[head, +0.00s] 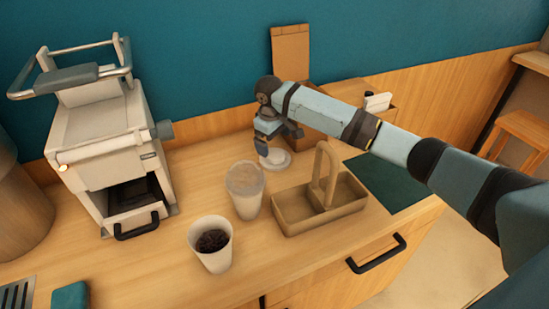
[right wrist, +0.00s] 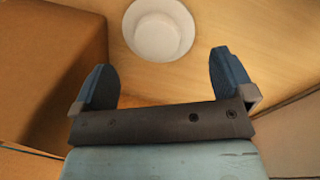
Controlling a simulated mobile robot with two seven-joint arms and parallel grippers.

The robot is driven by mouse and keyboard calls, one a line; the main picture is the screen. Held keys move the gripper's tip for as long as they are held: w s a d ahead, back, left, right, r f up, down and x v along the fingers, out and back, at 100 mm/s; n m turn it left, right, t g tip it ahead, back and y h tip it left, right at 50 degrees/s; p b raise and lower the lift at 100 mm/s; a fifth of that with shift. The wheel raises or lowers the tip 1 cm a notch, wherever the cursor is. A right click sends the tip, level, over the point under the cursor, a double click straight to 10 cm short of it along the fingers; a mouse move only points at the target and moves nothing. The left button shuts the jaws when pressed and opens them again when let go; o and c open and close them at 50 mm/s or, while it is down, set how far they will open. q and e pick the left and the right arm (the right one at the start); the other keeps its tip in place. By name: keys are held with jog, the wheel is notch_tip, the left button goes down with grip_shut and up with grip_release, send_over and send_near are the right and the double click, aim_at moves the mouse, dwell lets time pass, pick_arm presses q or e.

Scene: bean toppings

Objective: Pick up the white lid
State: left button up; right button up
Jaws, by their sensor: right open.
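The white lid (head: 276,160) lies on the wooden counter behind the carrier, partly hidden by my right gripper in the head view. In the right wrist view the round white lid (right wrist: 159,27) shows whole or nearly whole, beyond the fingertips and roughly midway between them. My right gripper (head: 265,145) is over the lid in the head view. Its two blue fingers (right wrist: 163,68) are wide apart and empty in the right wrist view. My left gripper is in neither view.
A tan carrier (head: 292,219) with a tall handle stands in front of the lid. A clear-lidded cup (head: 245,205) and a cup of dark contents (head: 211,262) stand to its left. A white machine (head: 100,155) is at left. A dark green mat (head: 395,184) lies right of the carrier.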

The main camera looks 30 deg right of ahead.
aim_at(273, 155)
jog(key=f, duration=0.4)
jog(key=w+f, duration=0.1)
jog(key=f, duration=0.1)
jog(key=shift+f+b, duration=0.25)
jog(key=shift+b, duration=0.05)
jog(key=shift+s, duration=0.1)
jog(key=c, duration=0.8)
jog(key=shift+o, duration=0.2)
